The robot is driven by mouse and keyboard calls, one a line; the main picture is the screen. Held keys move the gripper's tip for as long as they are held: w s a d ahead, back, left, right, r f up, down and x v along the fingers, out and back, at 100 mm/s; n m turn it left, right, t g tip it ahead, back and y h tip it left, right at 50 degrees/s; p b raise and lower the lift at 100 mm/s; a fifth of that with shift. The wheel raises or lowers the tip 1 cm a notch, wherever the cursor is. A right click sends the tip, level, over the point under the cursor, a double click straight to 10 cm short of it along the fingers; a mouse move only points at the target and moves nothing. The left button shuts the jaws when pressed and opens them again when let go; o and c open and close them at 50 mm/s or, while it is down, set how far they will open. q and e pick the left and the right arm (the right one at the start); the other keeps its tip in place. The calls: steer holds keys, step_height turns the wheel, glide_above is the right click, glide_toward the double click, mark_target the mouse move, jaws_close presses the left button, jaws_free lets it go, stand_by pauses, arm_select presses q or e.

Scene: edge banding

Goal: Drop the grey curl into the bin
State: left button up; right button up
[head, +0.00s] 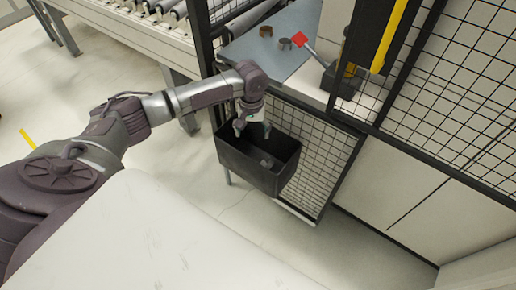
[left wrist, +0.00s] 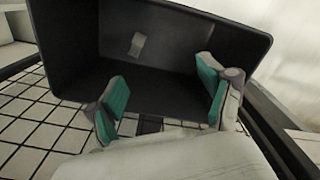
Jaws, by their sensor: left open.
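The black bin (head: 235,157) hangs by the mesh fence, its open top facing up. My left gripper (head: 252,131) is at the bin's far rim, fingers pointing down, open and empty. In the left wrist view, its teal-padded fingers (left wrist: 160,95) stand wide apart with the bin (left wrist: 210,30) beyond them. A small grey piece (head: 267,163) lies inside the bin, and it also shows in the left wrist view (left wrist: 137,44); it is too small to tell if it is a curl. A grey curl-like piece (head: 285,44) stands on the grey table. My right gripper is not in view.
A brown curl (head: 265,31) stands on the grey table (head: 262,58), near a red-tipped piece (head: 299,39). A roller conveyor (head: 160,10) is at the upper left. Black mesh fencing (head: 318,150) runs behind and right of the bin.

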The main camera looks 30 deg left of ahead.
arm_select(q)
step_height(320, 180, up, 11)
stand_by(0.3)
steer(key=shift+r, duration=0.1)
